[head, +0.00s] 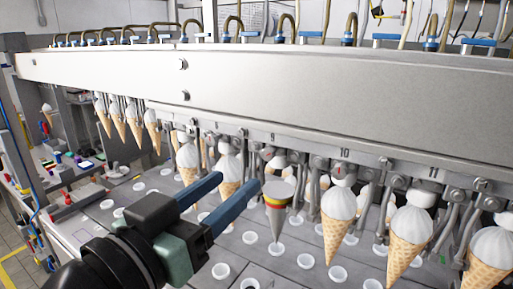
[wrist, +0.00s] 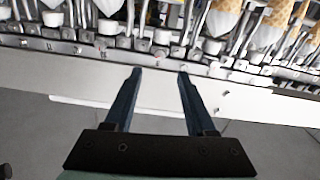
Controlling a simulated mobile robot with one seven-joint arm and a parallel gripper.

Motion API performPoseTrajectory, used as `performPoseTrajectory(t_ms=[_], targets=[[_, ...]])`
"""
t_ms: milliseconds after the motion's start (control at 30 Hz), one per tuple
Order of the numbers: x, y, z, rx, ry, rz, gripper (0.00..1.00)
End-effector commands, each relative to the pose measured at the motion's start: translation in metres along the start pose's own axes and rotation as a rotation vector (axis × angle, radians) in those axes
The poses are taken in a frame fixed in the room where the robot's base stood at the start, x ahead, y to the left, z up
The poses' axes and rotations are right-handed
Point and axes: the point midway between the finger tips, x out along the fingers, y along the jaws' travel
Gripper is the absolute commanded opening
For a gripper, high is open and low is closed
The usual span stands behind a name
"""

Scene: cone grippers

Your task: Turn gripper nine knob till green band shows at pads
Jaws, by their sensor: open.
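The station marked 9 (head: 272,136) is on the machine's front rail. A grey test cone (head: 278,205) with coloured bands, red and yellow among them, hangs point down below it; the pads at its top are too small to read a band against. A small round knob with a reddish face (head: 268,153) sits just above the cone. My gripper (head: 239,181) is open and empty, its two blue fingers pointing toward station 9, left of the cone and apart from the knob. In the wrist view my gripper (wrist: 160,72) has nothing between its fingers; a pinkish round part (wrist: 162,54) lies just beyond the tips.
Ice cream cones hang on both sides, one close at right (head: 338,222). A long steel beam (head: 300,85) runs above the stations. Below is a grey plate (head: 190,240) with several white round cups (head: 221,270). A bench with small items stands at far left.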

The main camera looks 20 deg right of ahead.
Motion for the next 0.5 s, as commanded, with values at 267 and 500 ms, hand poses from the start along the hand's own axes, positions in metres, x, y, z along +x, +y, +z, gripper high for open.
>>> performPoseTrajectory(t_ms=[267, 500], targets=[[0.058, 0.002, -0.003, -0.002, -0.003, 0.003, 0.56], [0.084, 0.000, -0.002, 0.000, -0.001, -0.001, 0.56]])
